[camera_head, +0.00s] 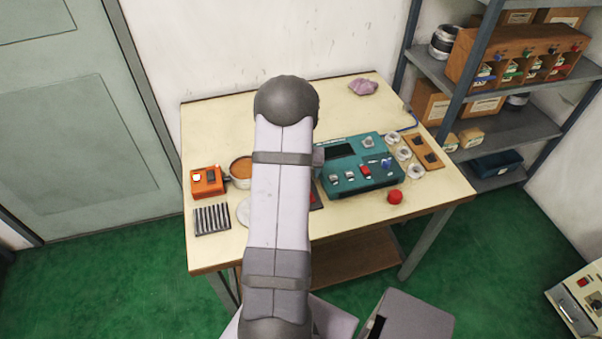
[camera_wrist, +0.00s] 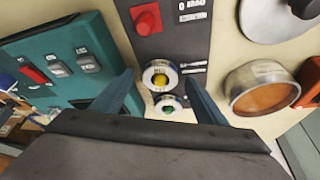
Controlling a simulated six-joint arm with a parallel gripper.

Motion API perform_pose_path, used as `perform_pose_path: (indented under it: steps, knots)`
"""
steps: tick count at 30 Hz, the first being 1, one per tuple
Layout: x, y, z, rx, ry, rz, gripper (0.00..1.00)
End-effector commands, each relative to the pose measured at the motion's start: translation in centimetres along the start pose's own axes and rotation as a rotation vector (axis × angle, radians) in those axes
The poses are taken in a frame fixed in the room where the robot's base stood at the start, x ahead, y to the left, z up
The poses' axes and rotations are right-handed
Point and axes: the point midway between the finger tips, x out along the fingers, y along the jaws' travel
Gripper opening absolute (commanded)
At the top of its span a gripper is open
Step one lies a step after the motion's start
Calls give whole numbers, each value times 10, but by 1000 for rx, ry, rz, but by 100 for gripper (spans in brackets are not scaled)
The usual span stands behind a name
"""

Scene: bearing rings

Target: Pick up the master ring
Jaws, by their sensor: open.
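In the wrist view, a silver ring with a yellow centre (camera_wrist: 160,76) sits on a dark plate (camera_wrist: 174,42). Just nearer the gripper is a smaller silver ring with a green centre (camera_wrist: 168,104). I cannot tell by sight which one is the master ring. My gripper (camera_wrist: 158,78) is open, with one finger on each side of these rings and nothing seen held. I cannot tell its height above them. In the head view my own arm hides the gripper and these rings.
A teal device (camera_head: 359,163) stands right of the arm, with a red ball (camera_head: 395,197) before it. Several pale round pieces (camera_head: 402,154) lie further right. An orange box (camera_head: 207,181) and a ribbed dark block (camera_head: 211,219) are at left. A round dish (camera_wrist: 262,88) is beside the plate.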

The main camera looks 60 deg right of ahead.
Motion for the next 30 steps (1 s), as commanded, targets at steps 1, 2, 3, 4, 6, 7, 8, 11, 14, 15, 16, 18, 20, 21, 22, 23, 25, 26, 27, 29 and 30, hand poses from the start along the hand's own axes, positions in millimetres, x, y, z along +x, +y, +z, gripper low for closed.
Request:
perform_pose_path:
  steps: [1, 2, 3, 4, 6, 7, 8, 11, 14, 15, 16, 18, 20, 21, 22, 23, 25, 26, 27, 29, 30]
  knots:
    - [2, 0, 0, 0, 0, 0, 67]
    - [3, 0, 0, 0, 0, 0, 67]
    - [4, 0, 0, 0, 1, 0, 67]
    - [4, 0, 0, 0, 1, 0, 67]
    - [5, 0, 0, 0, 2, 0, 67]
    - [5, 0, 0, 0, 2, 0, 67]
    - [5, 0, 0, 0, 2, 0, 67]
    - [5, 0, 0, 0, 1, 0, 59]
    - [4, 0, 0, 0, 1, 0, 36]
    - [4, 0, 0, 0, 1, 0, 26]
    - [4, 0, 0, 0, 1, 0, 19]
    - [4, 0, -1, 0, 3, 0, 14]
    - [4, 0, -1, 0, 3, 0, 14]
    - [4, 0, -1, 0, 3, 0, 14]
    - [4, 0, -1, 0, 3, 0, 14]
    - [4, 0, -1, 0, 3, 0, 14]
    - [3, 0, -2, 0, 4, 0, 14]
    - [2, 0, -2, 0, 4, 0, 14]
    - [0, 0, -3, 0, 5, 0, 14]
    - [-4, 0, -5, 0, 7, 0, 14]
    - [-7, 0, -7, 0, 7, 0, 14]
